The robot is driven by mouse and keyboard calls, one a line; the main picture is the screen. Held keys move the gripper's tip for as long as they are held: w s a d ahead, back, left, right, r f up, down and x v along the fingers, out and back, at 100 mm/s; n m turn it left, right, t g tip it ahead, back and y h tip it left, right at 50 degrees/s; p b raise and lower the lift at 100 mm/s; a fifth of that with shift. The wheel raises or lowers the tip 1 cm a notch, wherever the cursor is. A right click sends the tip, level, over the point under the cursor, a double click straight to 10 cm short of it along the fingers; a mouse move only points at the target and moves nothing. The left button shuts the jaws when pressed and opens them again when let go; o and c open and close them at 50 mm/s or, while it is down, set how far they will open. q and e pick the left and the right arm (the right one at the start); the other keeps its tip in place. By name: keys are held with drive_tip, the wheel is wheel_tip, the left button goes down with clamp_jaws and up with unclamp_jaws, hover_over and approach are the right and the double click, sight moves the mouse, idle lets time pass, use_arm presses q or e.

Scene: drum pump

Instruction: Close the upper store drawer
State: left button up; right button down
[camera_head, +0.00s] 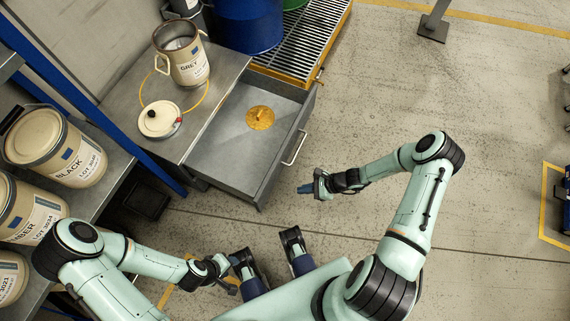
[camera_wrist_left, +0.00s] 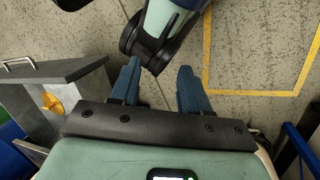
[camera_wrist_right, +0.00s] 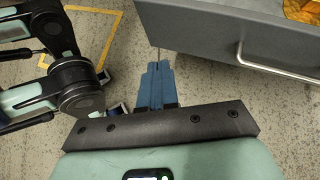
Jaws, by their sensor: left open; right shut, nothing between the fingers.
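The upper store drawer (camera_head: 237,170) is pulled out from the cabinet in the head view. It is grey, with a bar handle (camera_head: 296,148) on its front and a round yellow-gold piece (camera_head: 260,117) inside. My right gripper (camera_head: 306,188) is shut and empty, in front of the drawer and apart from its handle. In the right wrist view the drawer front (camera_wrist_right: 225,35) and handle (camera_wrist_right: 275,66) lie to the right of the shut fingers (camera_wrist_right: 156,88). My left gripper (camera_wrist_left: 160,85) is open and empty, low near my base; the drawer (camera_wrist_left: 65,85) shows at its left.
A shelf with paint cans (camera_head: 60,145) stands at left. A blue drum (camera_head: 248,24) stands on a yellow-edged grate (camera_head: 310,40).

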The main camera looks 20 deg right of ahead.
drive_tip(key=w+d+m+t+h+b, duration=0.1)
drive_tip(key=w+d+m+t+b, duration=0.1)
drive_tip(key=w+d+m+t, duration=0.55)
drive_tip(key=n+g+b, duration=0.2)
drive_tip(key=n+g, duration=0.1)
approach(281, 157)
wheel_tip(281, 157, down, 3)
drive_tip(key=w+a, duration=0.3)
drive_tip(key=shift+w+a+f+b, duration=0.1)
drive_tip(key=shift+w+f+b, duration=0.05)
drive_tip(key=shift+f+b, duration=0.2)
drive_tip(key=shift+w+a+r, duration=0.15)
drive_tip(key=shift+w+a, duration=0.15)
drive_tip(key=shift+w, duration=0.1)
use_arm(q)
drive_tip(key=w+a+f+t+y, duration=0.1)
drive_tip(key=w+a+f+t, duration=0.1)
drive_tip(key=w+f, duration=0.4)
drive_tip(key=shift+w+a+f+n, duration=0.15)
drive_tip(key=shift+a+f+n, duration=0.15)
drive_tip(key=shift+a, duration=0.05)
